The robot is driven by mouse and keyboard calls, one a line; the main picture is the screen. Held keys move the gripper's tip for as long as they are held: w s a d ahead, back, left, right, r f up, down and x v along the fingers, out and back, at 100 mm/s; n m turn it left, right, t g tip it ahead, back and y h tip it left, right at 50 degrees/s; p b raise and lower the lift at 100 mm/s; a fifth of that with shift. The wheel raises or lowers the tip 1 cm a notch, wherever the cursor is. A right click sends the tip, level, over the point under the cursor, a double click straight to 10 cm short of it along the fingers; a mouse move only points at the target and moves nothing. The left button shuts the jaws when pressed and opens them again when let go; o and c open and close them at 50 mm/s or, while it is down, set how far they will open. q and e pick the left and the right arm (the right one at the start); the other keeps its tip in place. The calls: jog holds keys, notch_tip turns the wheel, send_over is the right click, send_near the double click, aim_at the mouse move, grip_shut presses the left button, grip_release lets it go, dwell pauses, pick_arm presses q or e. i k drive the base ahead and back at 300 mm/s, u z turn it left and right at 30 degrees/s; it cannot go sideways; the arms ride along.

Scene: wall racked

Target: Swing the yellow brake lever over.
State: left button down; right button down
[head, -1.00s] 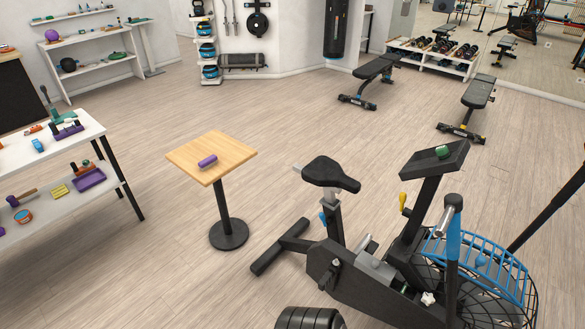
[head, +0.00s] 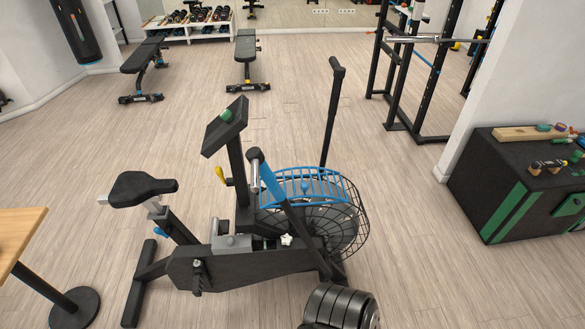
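The yellow brake lever (head: 220,174) is on the left side of the exercise bike's upright post, below the black console (head: 225,125). It stands roughly upright, with its top leaning slightly left. The exercise bike (head: 215,268) stands on the floor in the middle of the head view, with its black seat (head: 143,187) at left and its caged fan wheel (head: 345,228) at right. Neither of my grippers shows in this view, so nothing is seen touching the lever.
A wooden table (head: 18,232) is at the left edge. Black dumbbell-like weights (head: 340,306) lie at bottom centre. A black box (head: 515,190) with objects on top stands at right, near a rack (head: 397,85). Benches (head: 247,62) stand behind. Floor left of the bike's console is clear.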

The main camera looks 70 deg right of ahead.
aim_at(218, 171)
jog(key=z, duration=1.65)
jog(key=i, duration=0.5)
